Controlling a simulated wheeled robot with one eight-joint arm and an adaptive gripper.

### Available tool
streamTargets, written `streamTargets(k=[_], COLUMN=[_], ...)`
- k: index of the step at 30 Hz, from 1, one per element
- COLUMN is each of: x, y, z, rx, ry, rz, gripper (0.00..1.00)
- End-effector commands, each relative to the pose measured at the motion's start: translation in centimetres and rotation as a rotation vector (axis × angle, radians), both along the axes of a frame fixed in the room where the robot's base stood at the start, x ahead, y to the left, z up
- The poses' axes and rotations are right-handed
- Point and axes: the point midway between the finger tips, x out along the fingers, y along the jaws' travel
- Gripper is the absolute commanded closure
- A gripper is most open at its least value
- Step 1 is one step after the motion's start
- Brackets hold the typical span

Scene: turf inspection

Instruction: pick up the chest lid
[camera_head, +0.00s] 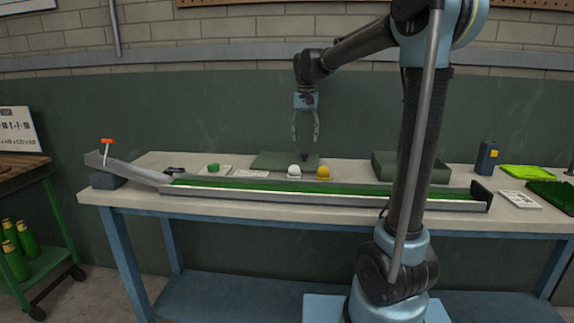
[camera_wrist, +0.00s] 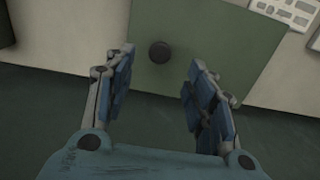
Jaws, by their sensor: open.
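The chest lid (camera_head: 278,160) is a flat dark green panel lying on the workbench behind the long channel. In the wrist view the lid (camera_wrist: 225,50) fills the middle, with a dark round knob (camera_wrist: 159,52) on top. My gripper (camera_head: 305,141) hangs above the lid, pointing down, open and empty. In the wrist view my gripper (camera_wrist: 160,62) has its fingers on either side of the knob in the picture, apart from it. A dark green box (camera_head: 384,166), probably the chest, stands to the right, partly hidden by my arm.
A long green-lined channel (camera_head: 260,185) with a ramp at left runs along the bench front (camera_head: 135,200). A white ball (camera_head: 294,170), a yellow ball (camera_head: 323,172) and a green object (camera_head: 213,168) sit near the lid. A blue-grey device (camera_head: 486,158) stands at right.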

Motion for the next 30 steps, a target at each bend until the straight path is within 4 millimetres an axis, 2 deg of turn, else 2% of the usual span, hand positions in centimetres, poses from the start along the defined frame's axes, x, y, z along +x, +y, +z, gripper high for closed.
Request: streamTargets(k=[3, 11, 19, 29, 30], x=[0.0, 0.1, 0.2, 0.2, 0.2], y=[0.0, 0.0, 0.0, 0.0, 0.0], z=[-1.3, -2.8, -6.3, -7.0, -7.0], rx=[0.000, 0.000, 0.000, 0.000, 0.000], ry=[0.000, 0.000, 0.000, 0.000, 0.000], rz=[0.000, 0.000, 0.000, 0.000, 0.000], gripper=[0.50, 0.50, 0.50, 0.50, 0.52])
